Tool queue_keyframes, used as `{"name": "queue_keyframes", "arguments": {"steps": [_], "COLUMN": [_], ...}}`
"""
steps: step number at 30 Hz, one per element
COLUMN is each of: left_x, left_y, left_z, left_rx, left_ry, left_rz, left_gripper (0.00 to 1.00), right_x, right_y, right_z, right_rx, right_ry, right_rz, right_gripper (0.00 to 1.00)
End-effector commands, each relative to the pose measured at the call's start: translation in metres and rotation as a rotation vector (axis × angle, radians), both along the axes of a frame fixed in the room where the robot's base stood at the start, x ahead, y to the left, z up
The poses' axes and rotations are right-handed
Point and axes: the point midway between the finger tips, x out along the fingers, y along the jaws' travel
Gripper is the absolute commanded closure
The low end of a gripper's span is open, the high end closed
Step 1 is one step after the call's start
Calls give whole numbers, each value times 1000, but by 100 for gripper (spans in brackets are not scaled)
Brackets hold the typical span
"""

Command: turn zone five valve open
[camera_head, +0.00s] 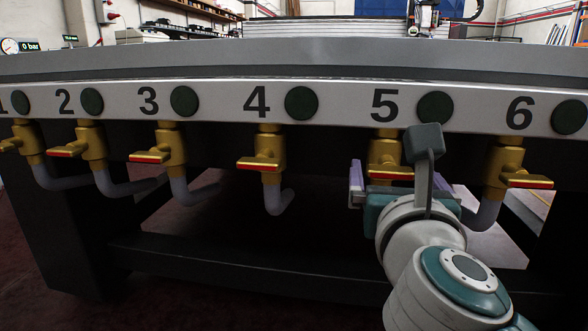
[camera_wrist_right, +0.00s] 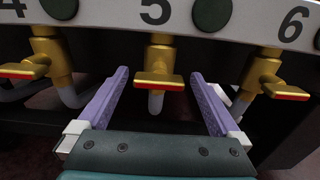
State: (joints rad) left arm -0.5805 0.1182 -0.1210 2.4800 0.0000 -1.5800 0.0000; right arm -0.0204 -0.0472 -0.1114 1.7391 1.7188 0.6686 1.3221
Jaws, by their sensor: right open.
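The zone five valve (camera_head: 386,157) is a brass body under the number 5 on the white strip. Its red-edged handle (camera_head: 391,174) lies crosswise, partly hidden by my arm in the head view. My right gripper (camera_wrist_right: 160,82) is open, with its two purple fingers apart on either side of the zone five valve in the right wrist view. There the handle (camera_wrist_right: 158,82) shows between the fingers, and I see no contact. A grey pipe (camera_wrist_right: 156,104) hangs below it. My left gripper is not in view.
Valves for zone four (camera_head: 268,154) and zone six (camera_head: 507,165) flank it, with red-edged handles and grey pipes. Dark green discs (camera_head: 301,103) sit beside the numbers. The white table edge (camera_head: 220,112) runs above. A gauge at the far left (camera_head: 10,46) reads 0 bar.

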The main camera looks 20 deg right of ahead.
Motion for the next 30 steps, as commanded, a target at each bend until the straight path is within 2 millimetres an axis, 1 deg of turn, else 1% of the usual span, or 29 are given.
{"name": "queue_keyframes", "arguments": {"steps": [3,21,24,30], "left_x": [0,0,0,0], "left_y": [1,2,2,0], "left_z": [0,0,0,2], "left_rx": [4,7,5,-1], "left_ry": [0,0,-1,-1], "left_rz": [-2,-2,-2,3], "left_gripper": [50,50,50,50], "right_x": [0,0,0,0], "right_y": [0,0,0,0], "right_z": [0,0,0,1], "right_rx": [-1,-1,-1,-14], "right_ry": [1,0,0,8], "right_rz": [0,0,0,0], "right_gripper": [1,69,78,78]}}
